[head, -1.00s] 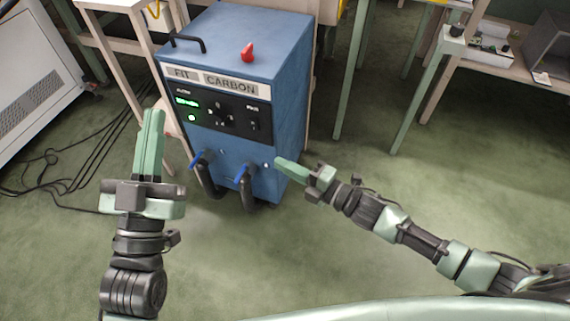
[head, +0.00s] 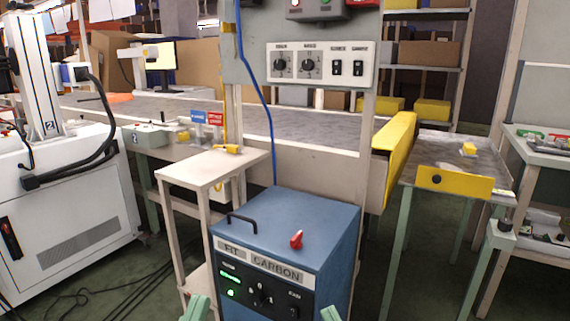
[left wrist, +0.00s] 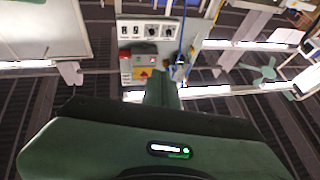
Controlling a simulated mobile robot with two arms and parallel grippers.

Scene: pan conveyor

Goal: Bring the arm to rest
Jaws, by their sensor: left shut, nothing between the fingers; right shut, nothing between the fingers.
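My right gripper (head: 331,314) shows as a small green fingertip at the bottom edge, right of the left one. It is shut with nothing seen in it. Both arms behind the fingertips are out of the head view. The blue machine (head: 290,225) carries a "FIT CARBON" label, a black handle and a red knob on top.
A grey control panel (head: 321,64) stands behind the blue machine. A small pale table (head: 205,172) is left of it, and a white machine (head: 75,215) stands far left. A conveyor table with a yellow front plate (head: 455,182) is on the right. Cables lie on the floor.

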